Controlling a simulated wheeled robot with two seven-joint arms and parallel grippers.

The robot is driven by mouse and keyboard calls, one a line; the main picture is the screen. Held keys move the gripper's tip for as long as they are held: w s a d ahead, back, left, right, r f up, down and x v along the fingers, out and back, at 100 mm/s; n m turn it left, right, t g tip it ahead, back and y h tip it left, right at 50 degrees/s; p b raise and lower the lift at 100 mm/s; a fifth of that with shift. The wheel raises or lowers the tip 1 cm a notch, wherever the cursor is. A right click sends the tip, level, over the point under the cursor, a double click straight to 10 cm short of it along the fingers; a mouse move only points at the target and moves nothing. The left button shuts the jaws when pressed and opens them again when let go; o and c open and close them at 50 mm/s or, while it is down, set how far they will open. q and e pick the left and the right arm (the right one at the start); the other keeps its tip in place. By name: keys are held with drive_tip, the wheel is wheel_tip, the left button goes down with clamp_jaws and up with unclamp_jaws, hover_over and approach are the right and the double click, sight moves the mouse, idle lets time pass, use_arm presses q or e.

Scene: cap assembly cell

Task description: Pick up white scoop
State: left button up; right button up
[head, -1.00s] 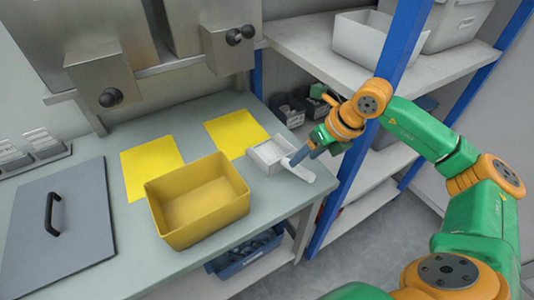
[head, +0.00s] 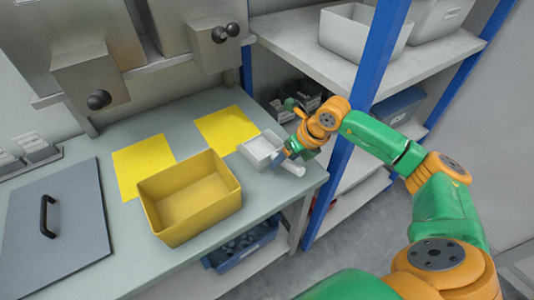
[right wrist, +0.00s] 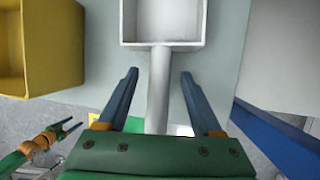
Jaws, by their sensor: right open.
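The white scoop (head: 262,152) lies on the bench's right end, right of the yellow bin, with its handle (head: 292,168) toward the bench's front right corner. My right gripper (head: 285,156) is at the handle and partly covers it. In the right wrist view the scoop's square pan (right wrist: 165,25) is at the top. The handle (right wrist: 158,85) runs down between the open fingers of my right gripper (right wrist: 159,74), with a gap on both sides. My left gripper (right wrist: 75,127) shows small at the lower left of that view, fingers apart and empty.
The yellow bin (head: 165,213) stands left of the scoop. Yellow sheets (head: 226,129) lie behind it. A blue shelf post (head: 362,95) rises close to my right arm. Dark bins (head: 305,97) sit on the shelf behind the gripper. A grey lid (head: 75,235) lies at left.

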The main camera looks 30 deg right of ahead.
drive_tip(key=shift+c, duration=0.3)
clamp_jaws()
